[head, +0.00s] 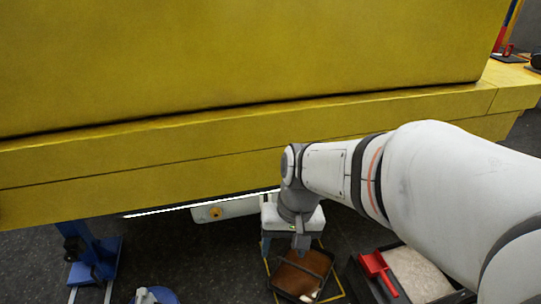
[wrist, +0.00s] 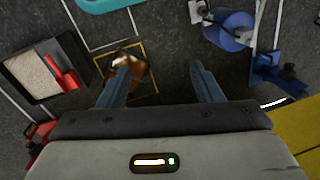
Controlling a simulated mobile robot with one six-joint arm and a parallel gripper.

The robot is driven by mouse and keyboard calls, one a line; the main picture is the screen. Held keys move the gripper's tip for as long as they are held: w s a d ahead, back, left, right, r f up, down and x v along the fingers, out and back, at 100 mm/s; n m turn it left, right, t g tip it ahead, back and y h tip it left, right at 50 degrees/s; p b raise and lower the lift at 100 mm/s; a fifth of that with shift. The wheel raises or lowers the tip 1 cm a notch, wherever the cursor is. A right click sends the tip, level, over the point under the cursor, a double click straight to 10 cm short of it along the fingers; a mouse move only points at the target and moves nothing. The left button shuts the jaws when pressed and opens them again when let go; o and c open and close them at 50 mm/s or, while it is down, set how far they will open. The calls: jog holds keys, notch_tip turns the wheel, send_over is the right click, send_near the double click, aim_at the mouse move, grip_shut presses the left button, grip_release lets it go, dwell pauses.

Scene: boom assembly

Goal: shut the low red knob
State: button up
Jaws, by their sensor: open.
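My gripper (wrist: 161,80) is open in the wrist view, with two blue-grey fingers spread apart and nothing between them but dark floor. In the head view my gripper (head: 283,242) hangs below the front edge of the yellow structure, pointing down. I cannot make out a low red knob for certain in either view. A small orange-yellow round part (head: 215,213) sits on a white panel under the yellow structure in the head view, left of my gripper. A red object (wrist: 38,136) shows partly at the lower left of the wrist view; its kind is unclear.
The large yellow structure (head: 240,60) fills the top of the head view. On the floor are a tray with brown contents (head: 302,273), a tray of pale material (head: 418,270) with a red scoop (head: 374,268), and a blue stand (head: 88,260). Dark floor lies between them.

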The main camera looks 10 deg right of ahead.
jog(key=w+a+f+m+g+y+b, duration=0.2)
jog(key=w+a+f+m+y, duration=0.2)
jog(key=f+m+y, duration=0.15)
jog(key=w+d+f+m+t+y+b, duration=0.2)
jog(key=w+f+m+t+y, duration=0.3)
jog(key=w, duration=0.4)
jog(key=w+d+f+m+t+y+b, duration=0.2)
jog(key=w+f+m+t+y, duration=0.15)
jog(key=w+f+m, duration=0.4)
jog(key=w+d+f+m+t+h+b, duration=0.35)
jog(key=d+f+m+t+h, duration=1.05)
jog(key=d+f, duration=0.9)
jog(key=w+a+f+m+g+b, duration=0.1)
jog(key=w+m+g, duration=0.1)
jog(key=w, duration=0.6)
jog(key=shift+a+m+h, duration=0.3)
jog(key=shift+a+m, duration=0.1)
jog(key=shift+c, duration=0.5)
